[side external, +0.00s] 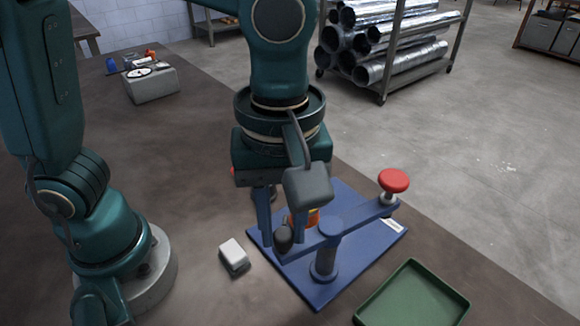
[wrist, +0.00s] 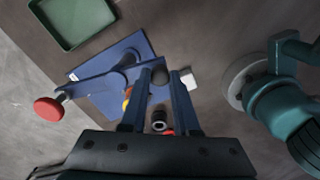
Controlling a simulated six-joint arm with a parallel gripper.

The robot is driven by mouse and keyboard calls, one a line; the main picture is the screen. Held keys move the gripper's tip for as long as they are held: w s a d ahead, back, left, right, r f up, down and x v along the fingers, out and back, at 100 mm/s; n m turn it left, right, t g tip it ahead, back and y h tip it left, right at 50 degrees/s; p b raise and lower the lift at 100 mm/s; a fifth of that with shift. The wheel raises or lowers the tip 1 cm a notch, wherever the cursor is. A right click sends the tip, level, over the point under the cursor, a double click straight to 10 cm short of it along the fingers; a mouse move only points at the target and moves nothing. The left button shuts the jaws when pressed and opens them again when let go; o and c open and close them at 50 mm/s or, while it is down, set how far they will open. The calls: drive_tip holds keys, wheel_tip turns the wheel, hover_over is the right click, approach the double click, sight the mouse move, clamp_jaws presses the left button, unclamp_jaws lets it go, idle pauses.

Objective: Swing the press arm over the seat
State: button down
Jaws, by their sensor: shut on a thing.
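The blue press stands on a blue base plate (side external: 385,235), with a round post (side external: 324,262) carrying its press arm (side external: 350,222). A red knob (side external: 394,181) on a metal stem is at the arm's far right end; in the wrist view the red knob (wrist: 48,111) is at the left. A dark ball handle (side external: 283,238) ends the other side of the arm. My gripper (side external: 284,240) is shut on this ball (wrist: 159,75). An orange and yellow piece (side external: 304,217) on the plate is partly hidden behind my gripper and the arm. The seat cannot be made out clearly.
An empty green tray (side external: 415,296) is at the front right. A grey box (side external: 151,84) stands at the back left of the table. A rack of silver ducts (side external: 385,38) stands on the floor beyond.

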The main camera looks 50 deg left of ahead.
drive_tip(key=w+d+n, duration=0.3)
drive_tip(key=d+n, duration=0.4)
drive_tip(key=n, duration=0.7)
drive_tip(key=shift+w+d, duration=0.1)
idle(0.3)
drive_tip(key=c, duration=0.7)
unclamp_jaws()
drive_tip(key=shift+o, duration=0.2)
drive_tip(key=shift+r, duration=0.1)
drive_tip(key=shift+r, duration=2.5)
drive_tip(key=shift+c, duration=0.2)
